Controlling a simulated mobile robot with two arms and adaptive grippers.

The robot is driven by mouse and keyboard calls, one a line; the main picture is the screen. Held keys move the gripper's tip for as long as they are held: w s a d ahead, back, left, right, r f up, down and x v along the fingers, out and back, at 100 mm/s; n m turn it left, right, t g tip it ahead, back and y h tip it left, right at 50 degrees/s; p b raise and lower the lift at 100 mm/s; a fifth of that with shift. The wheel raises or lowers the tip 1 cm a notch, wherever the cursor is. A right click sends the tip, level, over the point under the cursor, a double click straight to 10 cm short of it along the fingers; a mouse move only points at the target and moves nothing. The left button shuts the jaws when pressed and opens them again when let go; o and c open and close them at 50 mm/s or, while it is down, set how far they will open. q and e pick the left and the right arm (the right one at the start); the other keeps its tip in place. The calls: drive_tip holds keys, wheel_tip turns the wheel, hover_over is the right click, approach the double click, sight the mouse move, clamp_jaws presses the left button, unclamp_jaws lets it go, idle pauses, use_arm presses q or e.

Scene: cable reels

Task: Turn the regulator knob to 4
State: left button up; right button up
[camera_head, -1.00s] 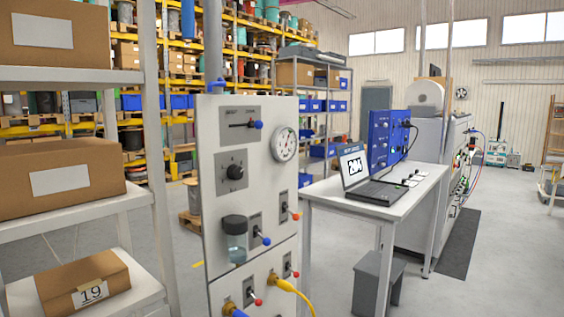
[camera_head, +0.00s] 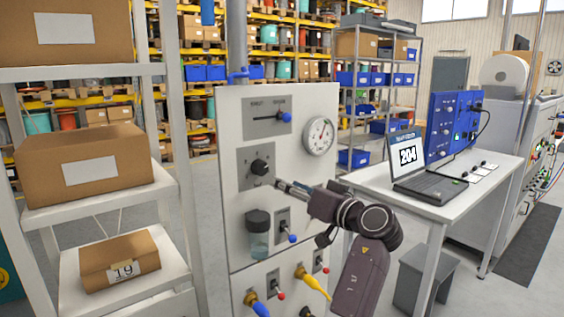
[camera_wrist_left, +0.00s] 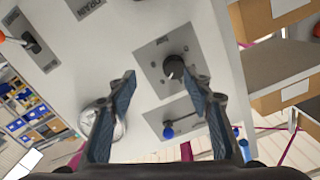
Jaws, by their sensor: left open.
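The black regulator knob (camera_head: 259,167) sits on a grey plate on the upper part of the white panel (camera_head: 232,205). My left gripper (camera_head: 279,184) is at the panel just right of and slightly below the knob in the head view. In the left wrist view my left gripper (camera_wrist_left: 167,78) is open, one finger on each side of the view. The knob (camera_wrist_left: 173,68) shows between and just beyond its fingertips, nearer the right finger; contact cannot be told. The knob's scale marks are too small to read. My right gripper is not in view.
A slider with a blue ball (camera_head: 284,117) and a round gauge (camera_head: 319,136) are above the knob. A jar (camera_head: 257,233), small levers and a yellow plug (camera_head: 313,283) are below. A shelf with boxes (camera_head: 85,170) stands left, a table with a laptop (camera_head: 428,176) right.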

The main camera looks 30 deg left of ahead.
sight(263, 169)
use_arm(q)
drive_tip(key=shift+n, duration=0.5)
drive_tip(key=a+r+p, duration=0.1)
drive_tip(key=a, duration=0.1)
drive_tip(key=a+p, duration=0.1)
drive_tip(key=a, duration=0.1)
drive_tip(key=w+a+r+p, duration=0.1)
drive_tip(key=a, duration=0.2)
drive_tip(key=shift+r+p, duration=0.3)
drive_tip(key=shift+p, duration=0.1)
drive_tip(key=shift+w+a, duration=0.2)
drive_tip(key=shift+a, duration=0.05)
drive_tip(key=shift+a+f, duration=0.15)
drive_tip(key=shift+a, duration=0.05)
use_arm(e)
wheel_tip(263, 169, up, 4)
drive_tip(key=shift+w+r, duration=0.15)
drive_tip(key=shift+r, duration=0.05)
